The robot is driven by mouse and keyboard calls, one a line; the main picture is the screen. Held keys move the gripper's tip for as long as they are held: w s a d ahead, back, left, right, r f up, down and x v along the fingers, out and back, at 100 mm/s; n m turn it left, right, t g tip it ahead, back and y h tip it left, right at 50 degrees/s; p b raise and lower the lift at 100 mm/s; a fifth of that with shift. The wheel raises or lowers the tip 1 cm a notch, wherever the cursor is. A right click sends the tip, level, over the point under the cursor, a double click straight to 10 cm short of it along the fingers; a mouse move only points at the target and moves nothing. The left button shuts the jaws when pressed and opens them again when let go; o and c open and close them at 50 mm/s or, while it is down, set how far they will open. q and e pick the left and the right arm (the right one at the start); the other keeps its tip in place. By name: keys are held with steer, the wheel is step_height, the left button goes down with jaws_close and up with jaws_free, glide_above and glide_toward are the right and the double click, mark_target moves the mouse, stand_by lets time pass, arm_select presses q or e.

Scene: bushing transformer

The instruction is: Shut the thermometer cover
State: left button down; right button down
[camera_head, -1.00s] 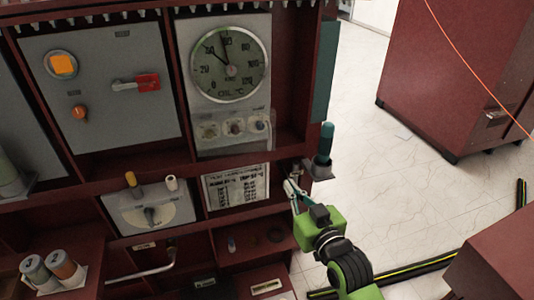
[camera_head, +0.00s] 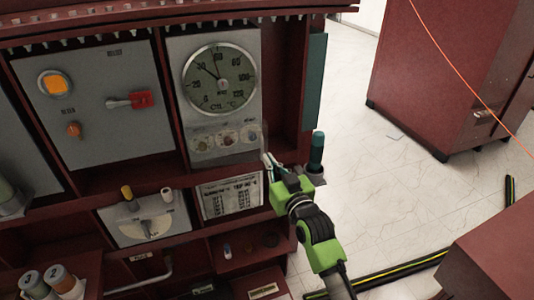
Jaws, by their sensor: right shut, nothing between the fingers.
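The thermometer (camera_head: 219,79) is a round dial on a light grey panel inside the dark red cabinet. Below the dial, a clear, see-through cover (camera_head: 227,142) shows in front of several small round fittings. Its edges are faint, and I cannot tell exactly how far it stands open. My right gripper (camera_head: 268,161), on a green and black arm, is just right of and below the cover's lower right corner. Its fingers are shut with nothing between them. I cannot tell whether they touch the cover. My left gripper is out of view.
A printed plate (camera_head: 232,195) sits below the thermometer panel. A teal cylinder (camera_head: 317,152) stands on a bracket right of my gripper. Open floor (camera_head: 385,190) lies to the right.

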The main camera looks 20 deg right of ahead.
mark_target(265, 144)
steer(key=shift+w+a, duration=0.1)
steer(key=shift+w, duration=0.95)
steer(key=shift+n+y, duration=0.6)
steer(key=shift+y, duration=0.3)
steer(key=w, duration=0.1)
steer(key=w+d+b, duration=0.1)
steer(key=w+b, duration=0.1)
steer(key=w, duration=0.1)
steer(key=shift+d+f, duration=0.1)
steer(key=shift+d, duration=0.3)
steer(key=shift+s+r, duration=0.1)
steer(key=shift+r, duration=0.15)
